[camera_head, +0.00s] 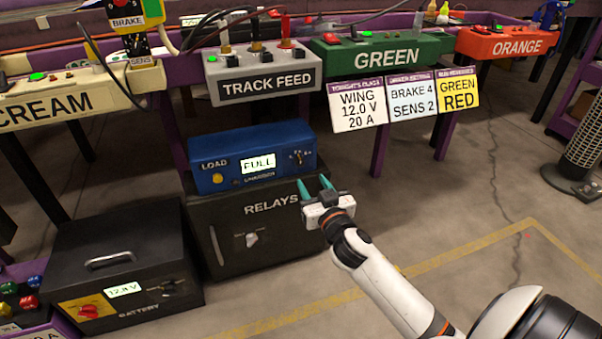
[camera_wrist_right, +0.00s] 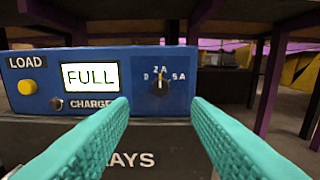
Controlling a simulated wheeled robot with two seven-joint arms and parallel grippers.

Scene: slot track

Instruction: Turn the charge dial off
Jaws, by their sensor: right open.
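The blue charger (camera_head: 229,162) sits on top of the black relays box. Its lit screen (camera_head: 258,163) reads FULL. The charge dial (camera_wrist_right: 159,83) is a small dark knob right of the screen, with marks 0, 2A and 5A; its pointer looks roughly upward, toward 2A. The dial also shows small in the head view (camera_head: 297,157). My right gripper (camera_head: 316,186) is open and empty, in front of the charger's right end. In the right wrist view its teal fingers (camera_wrist_right: 160,112) frame the dial from below, apart from it. My left gripper is not in view.
The black relays box (camera_head: 285,236) has a handle and a switch on its front. A black battery box (camera_head: 150,253) stands at the left. The track feed box (camera_head: 262,75) and green control box (camera_head: 380,55) are above.

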